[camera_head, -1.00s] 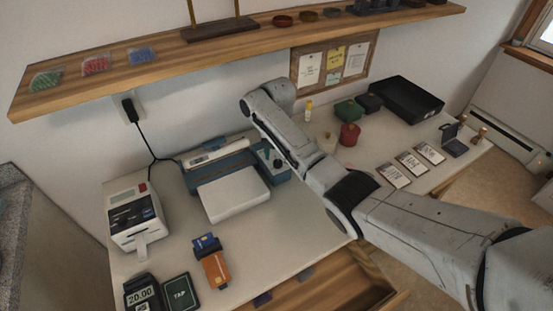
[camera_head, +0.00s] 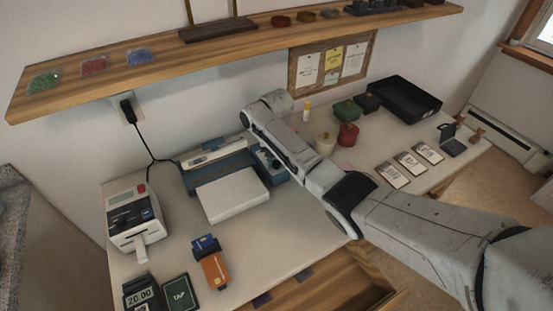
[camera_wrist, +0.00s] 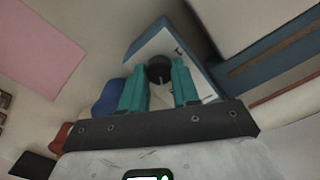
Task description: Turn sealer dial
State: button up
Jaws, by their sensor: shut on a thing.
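In the head view my arm's links hide the gripper and partly cover the sealer's right end.
A red pot (camera_head: 347,135), a green box (camera_head: 348,111) and a black tray (camera_head: 404,98) lie right of my arm. A wooden shelf (camera_head: 160,68) overhangs behind.

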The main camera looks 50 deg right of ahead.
grip_shut()
jog(key=shift+n, duration=0.3)
jog(key=n+p, duration=0.1)
jog(key=n, duration=1)
jog(key=shift+n+p, duration=0.3)
jog(key=n, duration=1.1)
jog(key=shift+n, duration=0.5)
